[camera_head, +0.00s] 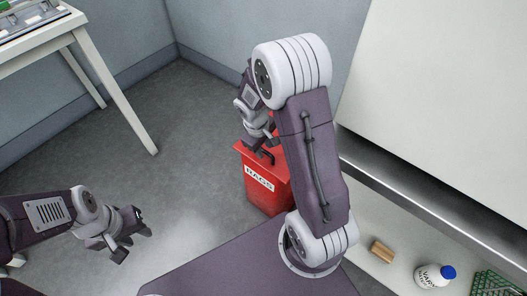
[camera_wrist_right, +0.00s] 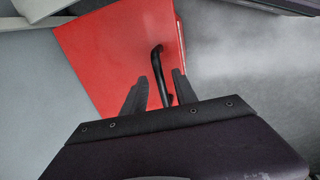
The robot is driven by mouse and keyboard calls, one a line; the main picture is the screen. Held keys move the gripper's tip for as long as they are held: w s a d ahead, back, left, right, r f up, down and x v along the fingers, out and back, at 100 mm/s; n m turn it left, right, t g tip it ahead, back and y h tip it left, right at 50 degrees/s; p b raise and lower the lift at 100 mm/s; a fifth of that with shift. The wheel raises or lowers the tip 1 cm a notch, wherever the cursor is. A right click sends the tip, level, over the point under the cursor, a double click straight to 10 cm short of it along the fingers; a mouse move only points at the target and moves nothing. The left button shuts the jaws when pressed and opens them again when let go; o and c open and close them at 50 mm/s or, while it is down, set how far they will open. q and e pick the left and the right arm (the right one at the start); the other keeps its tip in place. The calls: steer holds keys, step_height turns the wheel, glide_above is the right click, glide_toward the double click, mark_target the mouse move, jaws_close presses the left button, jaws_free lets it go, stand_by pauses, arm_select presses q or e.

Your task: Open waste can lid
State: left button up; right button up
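The red waste can (camera_head: 265,197) with a "RAGS" label stands on the floor at the centre, partly hidden behind my right arm. Its red lid (camera_wrist_right: 105,55) looks shut and carries a black bar handle (camera_wrist_right: 157,60). My right gripper (camera_head: 260,151) is just above the lid. In the right wrist view its fingers (camera_wrist_right: 158,76) are apart, with the handle between them and a gap visible on both sides. My left gripper (camera_head: 136,246) is open and empty over the floor at the lower left, away from the can.
A white table (camera_head: 75,27) stands at the upper left. At the right are a steel-edged counter (camera_head: 450,220), a wooden block (camera_head: 382,251), a varnish bottle (camera_head: 433,276) and a green rack (camera_head: 497,284). The grey floor (camera_head: 170,175) left of the can is clear.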

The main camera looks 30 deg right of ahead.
steer(key=shift+c, duration=0.3)
jaws_close()
stand_by(1.2)
